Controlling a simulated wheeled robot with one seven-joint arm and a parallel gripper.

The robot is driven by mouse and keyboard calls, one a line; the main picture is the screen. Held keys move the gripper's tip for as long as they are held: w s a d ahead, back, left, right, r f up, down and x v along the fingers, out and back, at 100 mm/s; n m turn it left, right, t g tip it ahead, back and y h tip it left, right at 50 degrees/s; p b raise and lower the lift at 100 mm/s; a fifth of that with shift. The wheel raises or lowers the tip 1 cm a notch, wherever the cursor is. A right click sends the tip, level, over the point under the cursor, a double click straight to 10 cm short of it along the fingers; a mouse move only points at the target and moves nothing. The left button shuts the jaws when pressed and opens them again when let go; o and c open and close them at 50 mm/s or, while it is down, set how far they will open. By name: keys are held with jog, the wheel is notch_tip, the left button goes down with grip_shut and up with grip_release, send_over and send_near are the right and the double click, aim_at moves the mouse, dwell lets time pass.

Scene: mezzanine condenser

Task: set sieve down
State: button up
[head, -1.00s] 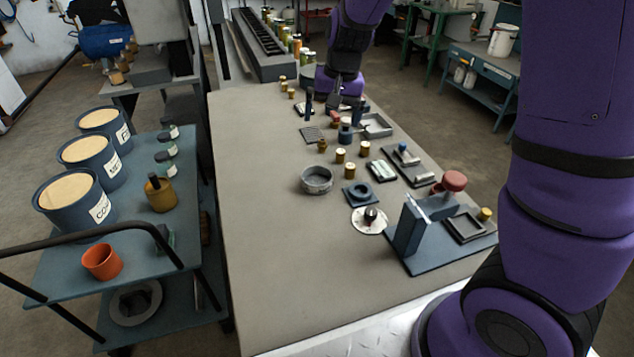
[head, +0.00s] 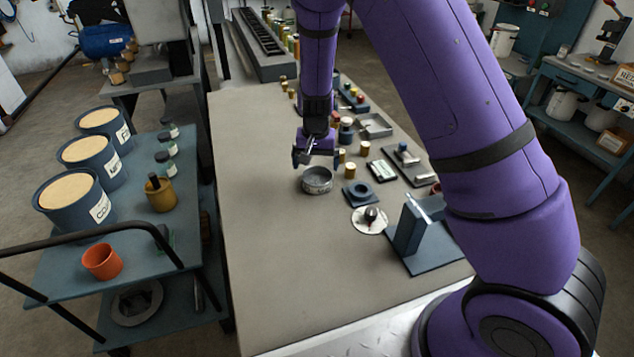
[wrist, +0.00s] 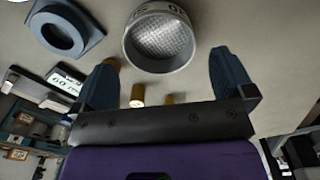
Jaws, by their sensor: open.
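The sieve (head: 317,181) is a round grey metal ring with a mesh bottom. It rests on the grey workbench (head: 262,255) near the bench's middle. In the wrist view the sieve (wrist: 160,40) lies just beyond and partly between my two blue fingertips, its mesh showing. My gripper (head: 316,158) is over the far side of the sieve, pointing down. In the wrist view my gripper (wrist: 170,75) is open, with a finger on either side and nothing held. I cannot tell its exact height above the bench.
A blue square block with a ring (head: 357,193) stands right of the sieve. Small brass cylinders (head: 350,170) stand close by. A white disc with a dark knob (head: 369,219) and a blue stand (head: 411,228) are nearer. The bench's left side is clear.

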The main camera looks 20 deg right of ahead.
aim_at(317, 177)
jog(key=shift+w+d+f, duration=0.15)
jog(key=shift+f, duration=1.45)
jog(key=shift+w+d+f, duration=0.1)
jog(key=shift+f, duration=1.45)
jog(key=c, duration=0.8)
jog(key=shift+r, duration=0.15)
